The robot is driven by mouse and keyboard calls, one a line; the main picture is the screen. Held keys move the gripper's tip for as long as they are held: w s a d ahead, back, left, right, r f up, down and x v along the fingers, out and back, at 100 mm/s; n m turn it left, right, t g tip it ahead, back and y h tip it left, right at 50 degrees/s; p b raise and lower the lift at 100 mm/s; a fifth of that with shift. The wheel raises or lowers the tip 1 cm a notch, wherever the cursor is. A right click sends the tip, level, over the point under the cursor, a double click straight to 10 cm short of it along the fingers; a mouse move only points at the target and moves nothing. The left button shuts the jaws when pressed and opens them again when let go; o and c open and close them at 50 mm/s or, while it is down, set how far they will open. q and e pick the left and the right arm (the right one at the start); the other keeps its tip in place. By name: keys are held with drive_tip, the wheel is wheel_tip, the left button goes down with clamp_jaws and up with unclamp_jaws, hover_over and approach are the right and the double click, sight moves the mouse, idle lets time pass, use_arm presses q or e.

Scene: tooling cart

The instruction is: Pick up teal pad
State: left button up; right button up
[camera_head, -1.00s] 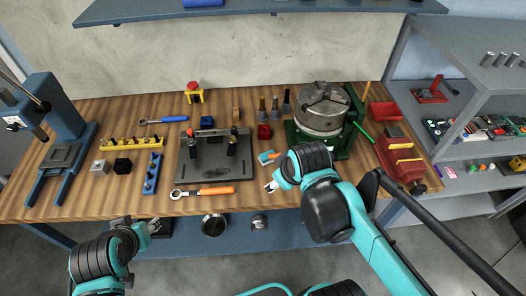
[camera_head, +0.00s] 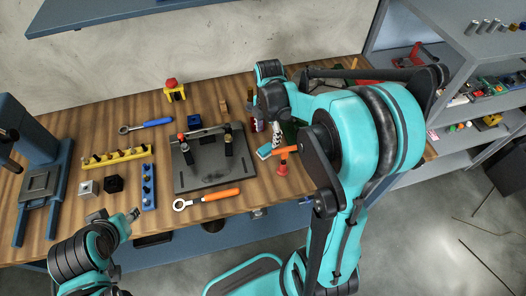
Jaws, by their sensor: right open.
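The teal pad (camera_head: 264,152) is a small flat piece lying on the wooden bench, just right of the dark fixture plate. My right gripper (camera_head: 277,136) points down over the bench, open, with its fingertips close to the pad's right side. I cannot tell whether the fingers touch it. My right arm hides much of the bench's right side. My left gripper (camera_head: 132,215) is low at the left, by the bench's front edge and away from the pad; its jaw opening is too small to read.
The dark fixture plate (camera_head: 214,176) with upright posts stands left of the pad. An orange-handled wrench (camera_head: 207,198) lies at the front. A grey shelf (camera_head: 462,74) stands at the right.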

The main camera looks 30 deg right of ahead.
sight(266, 148)
drive_tip(key=shift+w+f+b, duration=0.3)
drive_tip(key=shift+f+b, duration=0.05)
drive_tip(key=shift+f, duration=0.6)
wheel_tip(266, 148, down, 2)
drive_tip(key=shift+s+f+b, duration=0.15)
drive_tip(key=shift+b, duration=0.25)
wheel_tip(266, 148, down, 5)
drive_tip(key=shift+a+b, duration=0.1)
drive_tip(key=shift+b, duration=0.95)
use_arm(q)
drive_tip(key=f, duration=0.4)
drive_tip(key=shift+w+f, duration=0.15)
drive_tip(key=shift+w, duration=0.05)
use_arm(e)
drive_tip(key=c, duration=1.3)
drive_tip(key=shift+c, duration=0.2)
use_arm(q)
wheel_tip(266, 148, up, 3)
drive_tip(key=p, duration=0.3)
drive_tip(key=shift+r+p, duration=0.2)
drive_tip(key=shift+p, duration=0.1)
use_arm(e)
wheel_tip(266, 148, up, 10)
drive_tip(key=shift+r, duration=0.1)
